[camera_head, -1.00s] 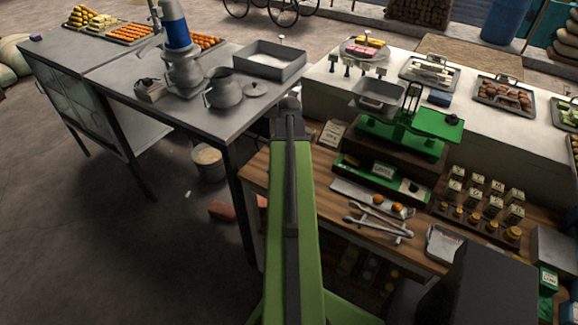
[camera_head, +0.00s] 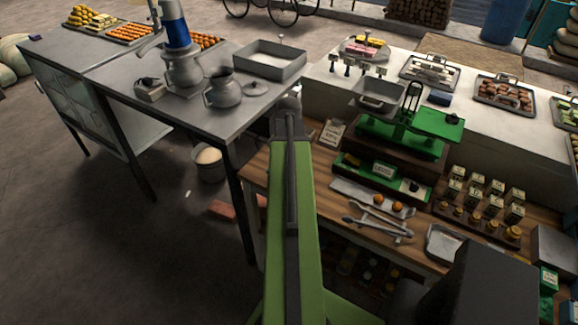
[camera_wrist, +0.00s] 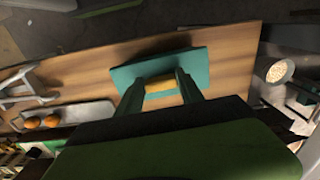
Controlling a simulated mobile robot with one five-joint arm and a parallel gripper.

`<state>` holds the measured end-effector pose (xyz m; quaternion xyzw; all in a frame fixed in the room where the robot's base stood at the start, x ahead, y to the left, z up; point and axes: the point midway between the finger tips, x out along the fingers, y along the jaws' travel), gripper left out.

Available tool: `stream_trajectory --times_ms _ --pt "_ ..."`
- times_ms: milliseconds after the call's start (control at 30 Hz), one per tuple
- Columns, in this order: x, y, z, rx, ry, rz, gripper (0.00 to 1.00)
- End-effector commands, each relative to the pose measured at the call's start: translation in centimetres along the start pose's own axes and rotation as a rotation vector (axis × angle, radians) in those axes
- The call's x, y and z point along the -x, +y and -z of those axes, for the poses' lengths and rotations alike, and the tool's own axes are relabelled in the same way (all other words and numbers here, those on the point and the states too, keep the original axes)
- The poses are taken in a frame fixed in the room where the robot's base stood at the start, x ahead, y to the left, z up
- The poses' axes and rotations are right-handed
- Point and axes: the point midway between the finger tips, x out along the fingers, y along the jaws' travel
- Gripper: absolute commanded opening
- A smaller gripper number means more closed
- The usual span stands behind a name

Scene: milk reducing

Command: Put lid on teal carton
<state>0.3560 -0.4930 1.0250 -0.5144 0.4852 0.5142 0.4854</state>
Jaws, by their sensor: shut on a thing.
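In the wrist view a flat teal lid (camera_wrist: 138,72) has a small yellow-tan grip piece on it. My gripper (camera_wrist: 163,87) is shut on that piece, with one finger on either side. The lid shows against the wooden counter, with a dark shadow beside it; its height is hard to judge. In the head view my own green arm hides the gripper and lid. I cannot make out the teal carton for certain. A teal thing (camera_head: 573,311) at the lower right edge is cut off.
The wooden counter (camera_head: 262,172) holds a green scale (camera_head: 400,135), tongs (camera_head: 378,228), a tray with two orange balls (camera_head: 350,190) and several small cartons (camera_head: 478,190). A grey metal table (camera_head: 215,122) stands left. A bucket (camera_head: 208,165) sits on the floor below it.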

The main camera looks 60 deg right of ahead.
Motion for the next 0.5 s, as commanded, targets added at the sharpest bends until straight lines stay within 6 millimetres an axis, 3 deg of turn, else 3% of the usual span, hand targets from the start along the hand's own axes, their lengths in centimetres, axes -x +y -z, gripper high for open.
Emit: stream_trajectory --times_ms 500 --pt "-0.86 -0.04 -0.03 0.001 0.0 0.0 0.07"
